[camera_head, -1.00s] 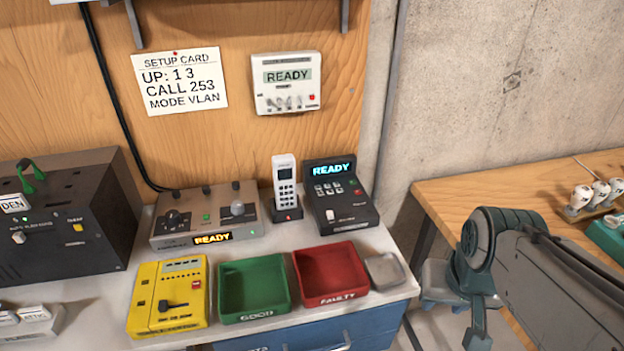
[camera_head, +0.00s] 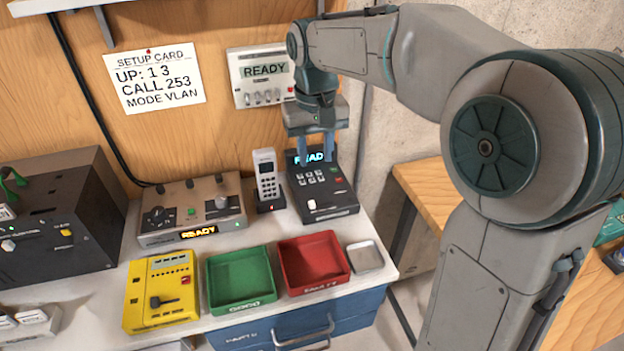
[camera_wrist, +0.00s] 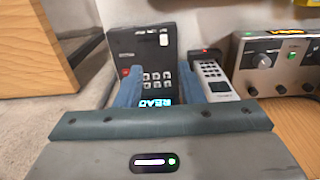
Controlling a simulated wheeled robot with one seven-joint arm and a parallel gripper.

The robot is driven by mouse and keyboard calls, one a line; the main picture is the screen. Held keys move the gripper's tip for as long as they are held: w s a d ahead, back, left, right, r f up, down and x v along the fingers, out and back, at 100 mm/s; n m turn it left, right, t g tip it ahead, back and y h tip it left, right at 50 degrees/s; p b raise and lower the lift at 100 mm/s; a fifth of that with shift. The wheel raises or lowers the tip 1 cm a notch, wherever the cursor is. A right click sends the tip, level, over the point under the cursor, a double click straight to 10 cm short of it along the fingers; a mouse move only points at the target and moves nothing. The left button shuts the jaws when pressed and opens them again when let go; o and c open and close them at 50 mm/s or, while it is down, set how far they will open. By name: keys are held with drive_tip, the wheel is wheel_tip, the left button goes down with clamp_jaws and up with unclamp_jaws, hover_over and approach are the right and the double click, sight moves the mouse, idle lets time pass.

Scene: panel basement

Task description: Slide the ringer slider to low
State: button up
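The black desk phone (camera_head: 325,186) stands upright-faced at the right end of the bench, with a lit READY display and keys. A small white slider knob (camera_head: 311,204) sits on its lower front part; its label is too small to read. In the wrist view the phone (camera_wrist: 125,45) appears upside down, with the white knob (camera_wrist: 163,38) near the top. My gripper (camera_head: 316,162) points down over the phone's display end, fingers apart and empty. Its fingers (camera_wrist: 160,88) frame the keys and display in the wrist view. Whether they touch the phone I cannot tell.
A cordless handset (camera_head: 267,180) stands in its cradle just left of the phone. A grey switch box (camera_head: 190,209) is further left. Green (camera_head: 241,305) and red (camera_head: 313,291) trays and a small grey dish (camera_head: 365,256) lie in front. A wall panel (camera_head: 250,95) hangs behind.

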sight(312, 203)
drive_tip(key=f, duration=1.3)
drive_tip(key=shift+w+a+f+p, duration=0.2)
drive_tip(key=shift+w+a+p, duration=0.15)
drive_tip(key=shift+p, duration=0.05)
drive_tip(key=shift+c, duration=0.3)
clamp_jaws()
